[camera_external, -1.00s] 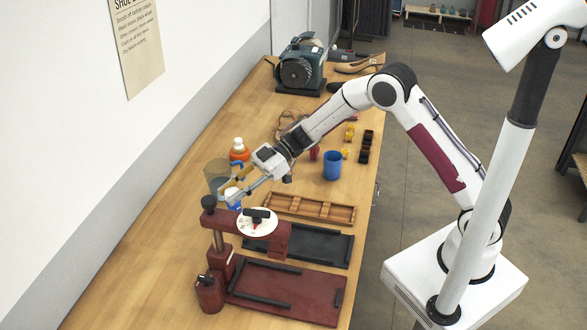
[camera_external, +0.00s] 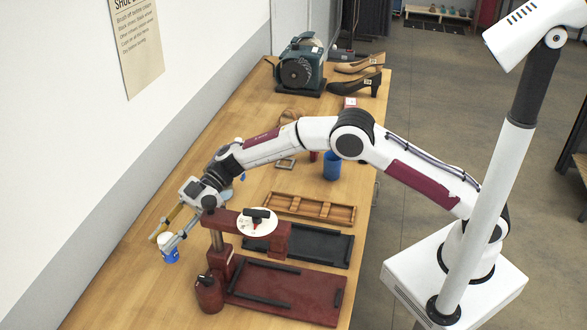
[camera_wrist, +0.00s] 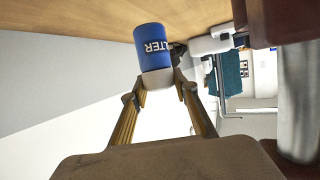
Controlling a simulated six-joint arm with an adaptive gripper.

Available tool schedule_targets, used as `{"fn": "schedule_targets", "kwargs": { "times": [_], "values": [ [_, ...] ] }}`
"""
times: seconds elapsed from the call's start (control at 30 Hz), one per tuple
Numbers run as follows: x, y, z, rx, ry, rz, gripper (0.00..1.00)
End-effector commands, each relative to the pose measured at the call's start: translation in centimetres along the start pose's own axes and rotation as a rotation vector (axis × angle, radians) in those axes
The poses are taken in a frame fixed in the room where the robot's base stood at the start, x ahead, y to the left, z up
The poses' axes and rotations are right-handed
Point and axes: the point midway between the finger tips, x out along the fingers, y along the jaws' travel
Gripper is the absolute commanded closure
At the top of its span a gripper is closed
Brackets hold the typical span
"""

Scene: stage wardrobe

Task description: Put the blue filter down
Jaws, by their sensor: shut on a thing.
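The blue filter (camera_external: 169,250) is a small cylinder with a white part and white lettering. It is at the left of the bench, left of the dark red press. My gripper (camera_external: 164,239) is shut on its upper, white part. In the wrist view the filter (camera_wrist: 153,48) sits between the tips of my gripper (camera_wrist: 160,88), its blue end towards the wooden bench top. I cannot tell whether its base touches the bench.
The dark red press (camera_external: 222,250) stands just right of my gripper, with a red pot (camera_external: 209,294) at its foot. A wooden tray (camera_external: 310,208) and a blue cup (camera_external: 332,167) are further right. The bench (camera_external: 130,270) is bare around the filter.

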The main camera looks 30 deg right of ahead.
Motion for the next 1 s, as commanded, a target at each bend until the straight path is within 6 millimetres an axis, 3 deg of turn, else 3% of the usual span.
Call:
{"fn": "schedule_targets", "kwargs": {
  "times": [0.1,0.47,1.0],
  "values": [
    [0.9,0.6,-1.4,-0.003,0.002,0.002,0.94],
    [0.4,2.6,-4.5,0.012,0.001,0.041,0.94],
    [0.3,2.8,-4.4,0.025,0.001,0.068,0.94]
  ]
}}
